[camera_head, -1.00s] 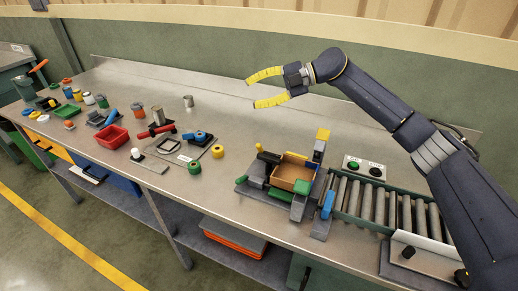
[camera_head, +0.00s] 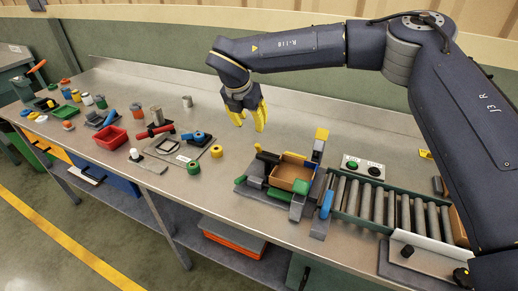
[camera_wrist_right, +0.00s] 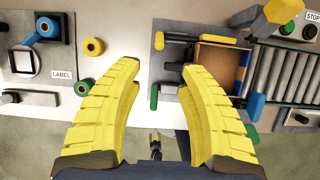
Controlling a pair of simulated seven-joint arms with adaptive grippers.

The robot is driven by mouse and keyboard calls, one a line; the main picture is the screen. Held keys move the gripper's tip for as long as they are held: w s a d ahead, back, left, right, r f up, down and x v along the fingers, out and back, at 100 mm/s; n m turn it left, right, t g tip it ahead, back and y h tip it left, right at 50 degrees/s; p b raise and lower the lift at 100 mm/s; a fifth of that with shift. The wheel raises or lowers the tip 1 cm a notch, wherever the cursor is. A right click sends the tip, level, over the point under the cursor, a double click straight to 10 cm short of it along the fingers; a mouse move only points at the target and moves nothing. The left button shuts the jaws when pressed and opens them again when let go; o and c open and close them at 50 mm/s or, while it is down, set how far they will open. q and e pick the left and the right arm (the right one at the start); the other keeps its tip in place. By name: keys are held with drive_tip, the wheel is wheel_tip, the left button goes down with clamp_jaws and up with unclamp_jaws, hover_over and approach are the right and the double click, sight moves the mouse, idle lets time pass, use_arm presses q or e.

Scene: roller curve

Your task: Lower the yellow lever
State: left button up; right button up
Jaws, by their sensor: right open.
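A fixture (camera_head: 251,189) on the bench holds a brown open box (camera_head: 285,177). A black bar with a yellow end (camera_head: 258,147) is at its back left; it also shows in the wrist view (camera_wrist_right: 159,41). A yellow block (camera_head: 322,134) tops a grey post at the fixture's back right, also in the wrist view (camera_wrist_right: 284,11). I cannot tell for sure which is the lever. My right gripper (camera_head: 249,124) points down, open and empty, behind and left of the fixture, touching nothing; its fingers frame the wrist view (camera_wrist_right: 157,72). A small yellow-and-black shape low in that view may be my left gripper.
A roller conveyor (camera_head: 375,206) adjoins the fixture on the right, with a button box (camera_head: 363,168) behind it. Yellow (camera_head: 217,151) and green (camera_head: 194,167) rolls lie left of the fixture. A red tray (camera_head: 111,138) and several small parts are farther left. The back strip is clear.

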sight(259, 149)
drive_tip(key=x, duration=1.6)
drive_tip(key=shift+w+f, duration=0.1)
drive_tip(key=shift+f, duration=0.3)
